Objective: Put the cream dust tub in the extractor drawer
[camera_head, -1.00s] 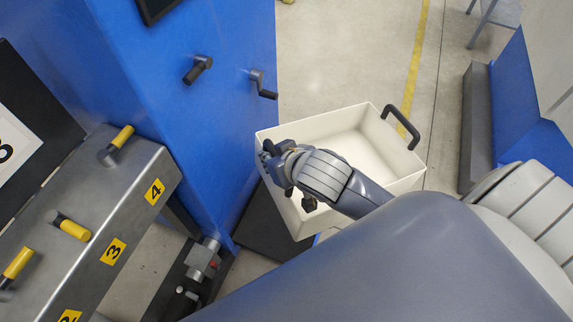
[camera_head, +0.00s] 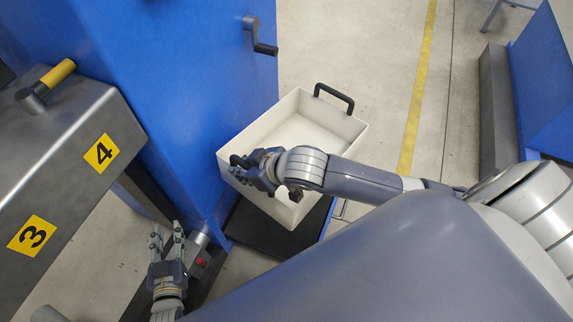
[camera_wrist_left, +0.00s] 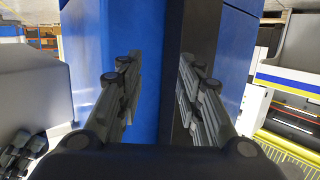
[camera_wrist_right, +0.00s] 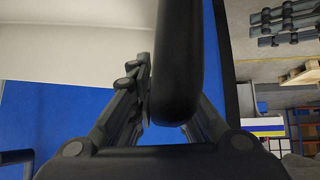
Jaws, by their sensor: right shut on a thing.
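The cream dust tub (camera_head: 345,127) is an open, empty-looking box with a black handle (camera_head: 334,97) on its far side, beside the blue machine body. My right gripper (camera_head: 241,171) is at the tub's near-left end. In the right wrist view its fingers are shut on a thick black bar, the tub's near handle (camera_wrist_right: 179,60), with the cream wall (camera_wrist_right: 75,38) beyond. My left gripper (camera_head: 167,236) is open and empty, low in front of the machine's blue corner. In the left wrist view (camera_wrist_left: 158,80) its fingers stand apart with nothing between them. I cannot make out an open drawer.
The blue machine body (camera_head: 190,80) with a black crank handle (camera_head: 260,38) stands left of the tub. A dark flat plate (camera_head: 270,232) lies below the tub. A grey metal bench (camera_head: 60,160) with yellow number labels is at left. Floor beyond the tub is clear.

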